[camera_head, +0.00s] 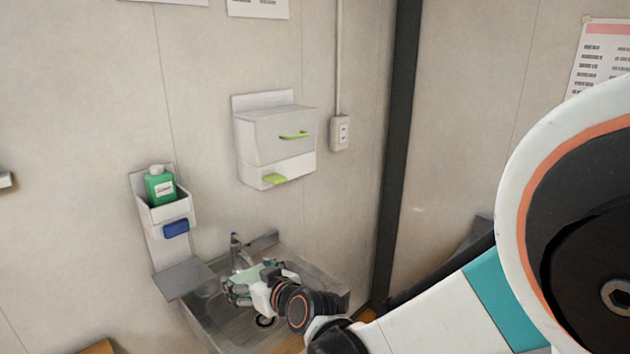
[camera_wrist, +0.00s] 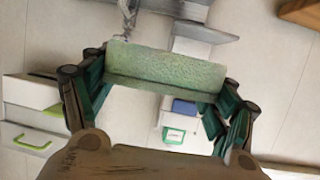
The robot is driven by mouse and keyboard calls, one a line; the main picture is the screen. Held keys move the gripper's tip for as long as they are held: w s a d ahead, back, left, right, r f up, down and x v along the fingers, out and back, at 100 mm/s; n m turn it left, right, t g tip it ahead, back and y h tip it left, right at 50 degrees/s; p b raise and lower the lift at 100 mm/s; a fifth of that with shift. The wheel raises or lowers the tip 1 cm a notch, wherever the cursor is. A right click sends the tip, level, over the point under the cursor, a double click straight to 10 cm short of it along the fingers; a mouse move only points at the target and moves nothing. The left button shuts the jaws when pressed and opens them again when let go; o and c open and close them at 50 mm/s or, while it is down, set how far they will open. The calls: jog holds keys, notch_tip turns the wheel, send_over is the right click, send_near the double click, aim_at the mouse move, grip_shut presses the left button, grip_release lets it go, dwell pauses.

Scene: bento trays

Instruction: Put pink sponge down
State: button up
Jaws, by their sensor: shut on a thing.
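My gripper (camera_wrist: 165,78) is shut on a green sponge (camera_wrist: 165,66), with its fingers at the two ends of the block. No pink sponge shows in either view; the held one looks green. In the head view my gripper (camera_head: 240,290) is over the metal sink (camera_head: 225,325), in front of the faucet (camera_head: 238,252). The sponge there is small and partly hidden by the fingers. I cannot tell its exact height above the basin.
A flat metal shelf (camera_head: 185,278) adjoins the sink on the left. Above it a wall holder (camera_head: 160,213) carries a green bottle (camera_head: 160,187) and a blue block (camera_head: 176,229). A white dispenser (camera_head: 275,140) hangs on the wall. A dark post (camera_head: 396,150) stands right of the sink.

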jog(key=w+d+m+t+h, duration=0.1)
jog(key=w+d+m+h, duration=0.1)
jog(key=d, duration=1.7)
jog(key=w+d+m+t+h, duration=0.1)
jog(key=d+m+t+h, duration=0.1)
jog(key=d, duration=1.7)
jog(key=shift+w+m+h, duration=0.4)
jog(key=shift+m+h, duration=0.2)
jog(key=shift+h, duration=0.1)
